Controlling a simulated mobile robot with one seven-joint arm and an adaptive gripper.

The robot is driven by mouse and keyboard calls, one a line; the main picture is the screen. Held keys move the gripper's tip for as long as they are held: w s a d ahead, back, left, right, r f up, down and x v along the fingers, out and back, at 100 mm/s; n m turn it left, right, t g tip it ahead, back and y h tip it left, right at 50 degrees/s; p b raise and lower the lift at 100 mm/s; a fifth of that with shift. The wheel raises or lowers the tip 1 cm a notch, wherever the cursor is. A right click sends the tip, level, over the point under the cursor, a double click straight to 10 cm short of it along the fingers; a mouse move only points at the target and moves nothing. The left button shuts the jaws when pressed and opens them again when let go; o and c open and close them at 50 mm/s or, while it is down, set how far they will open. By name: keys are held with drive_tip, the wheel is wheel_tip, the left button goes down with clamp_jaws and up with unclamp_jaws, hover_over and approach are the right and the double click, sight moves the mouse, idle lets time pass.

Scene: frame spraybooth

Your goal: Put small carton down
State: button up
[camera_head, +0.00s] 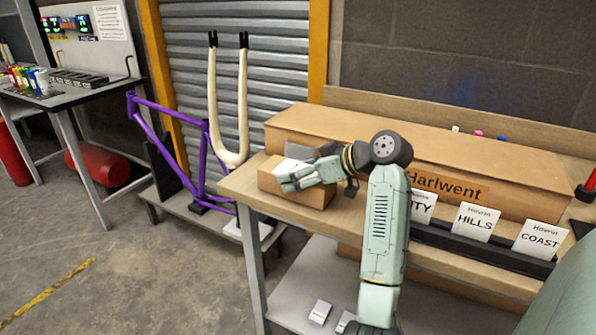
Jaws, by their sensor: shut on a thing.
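The small brown carton (310,196) is at the left end of the workbench (236,187), with a white label partly visible on its top. My gripper (288,183) reaches over the carton from the right and is shut on it. My gripper and wrist hide part of the carton's top and front. The carton's underside is at the level of the bench top, but I cannot tell whether it rests on it or hangs just above.
A long carton marked Harlwent (500,185) lies behind. Cards marked HILLS (475,223) and COAST (535,240) stand in a black rack along the bench front. A purple bike frame (172,138) and a cream fork (243,100) stand left. Open floor lies front left.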

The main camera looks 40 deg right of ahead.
drive_tip(key=o, duration=1.7)
drive_tip(key=shift+f, duration=0.1)
